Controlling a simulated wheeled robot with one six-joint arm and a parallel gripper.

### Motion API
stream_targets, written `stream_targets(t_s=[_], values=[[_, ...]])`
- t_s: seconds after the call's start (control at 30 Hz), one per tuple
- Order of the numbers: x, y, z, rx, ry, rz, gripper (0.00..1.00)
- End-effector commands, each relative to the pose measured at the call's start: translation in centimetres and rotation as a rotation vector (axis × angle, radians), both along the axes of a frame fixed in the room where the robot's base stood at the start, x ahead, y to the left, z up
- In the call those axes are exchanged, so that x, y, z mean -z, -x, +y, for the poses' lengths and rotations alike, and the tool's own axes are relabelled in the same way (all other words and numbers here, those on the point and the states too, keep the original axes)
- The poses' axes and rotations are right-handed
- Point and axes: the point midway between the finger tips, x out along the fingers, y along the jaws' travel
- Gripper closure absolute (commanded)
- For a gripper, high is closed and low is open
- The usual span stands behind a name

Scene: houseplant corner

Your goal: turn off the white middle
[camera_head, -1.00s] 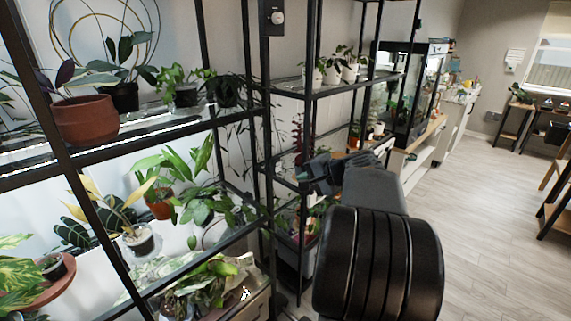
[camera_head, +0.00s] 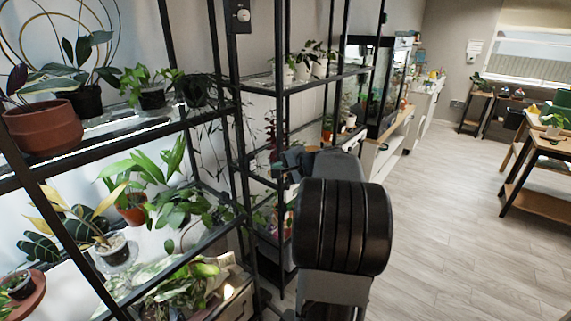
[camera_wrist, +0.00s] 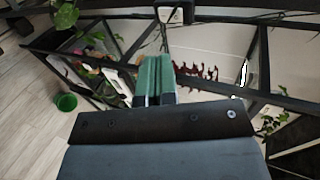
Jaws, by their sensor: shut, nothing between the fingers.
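A dark switch box with a round white knob (camera_head: 243,15) is fixed to a black shelf post at the top of the head view. A small pale box (camera_wrist: 172,13) shows at the top edge of the wrist view, partly cut off; I cannot tell its setting. My gripper (camera_head: 283,162) is in front of the shelving, well below the knob and apart from it. Its green fingers (camera_wrist: 155,62) are together and empty in the wrist view, pointing toward the shelf frame just below the pale box.
Black shelving with glass shelves and several potted plants fills the left, including a terracotta pot (camera_head: 45,128). A glass cabinet (camera_head: 378,85) stands beyond. A wooden table (camera_head: 548,150) is at right. The wood floor (camera_head: 450,220) between is open. A green pot (camera_wrist: 66,102) shows in the wrist view.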

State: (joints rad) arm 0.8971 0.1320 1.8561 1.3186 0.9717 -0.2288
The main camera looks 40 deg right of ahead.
Motion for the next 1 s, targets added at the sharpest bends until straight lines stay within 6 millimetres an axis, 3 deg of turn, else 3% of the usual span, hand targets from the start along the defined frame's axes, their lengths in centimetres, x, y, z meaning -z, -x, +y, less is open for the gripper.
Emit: stream_targets(t_s=[0.27, 0.5, 1.0], values=[[2.0, -4.7, 0.9, -0.002, -0.002, 0.001, 1.00], [1.6, -7.4, 1.4, -0.002, -0.001, 0.000, 1.00], [1.7, -8.5, 1.5, 0.000, 0.000, 0.000, 1.00]])
